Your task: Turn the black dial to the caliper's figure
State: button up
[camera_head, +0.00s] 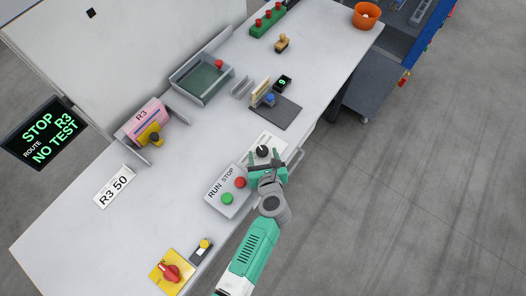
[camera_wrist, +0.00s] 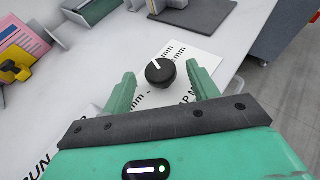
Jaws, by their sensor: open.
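The black dial (camera_head: 262,151) sits on a white printed plate (camera_head: 268,140) near the table's front edge. In the wrist view the dial (camera_wrist: 160,71) is round with a white pointer line toward the upper left. The plate carries "mm" marks, partly hidden. My green gripper (camera_head: 266,163) is open, its two fingers apart on either side of the dial's near side, touching nothing that I can make out. A small black display with a green figure, seemingly 9 (camera_head: 283,82), stands by the caliper (camera_head: 262,92) and a blue piece on a dark mat (camera_head: 275,110).
A grey box with green RUN and red STOP buttons (camera_head: 229,192) stands just left of my gripper. A metal handle (camera_head: 295,160) is at the table edge. A yellow plate with a red knob (camera_head: 171,272) is at front left.

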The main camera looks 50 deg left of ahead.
jog(key=shift+x, duration=0.8)
jog(key=shift+c, duration=0.5)
jog(key=c, duration=0.9)
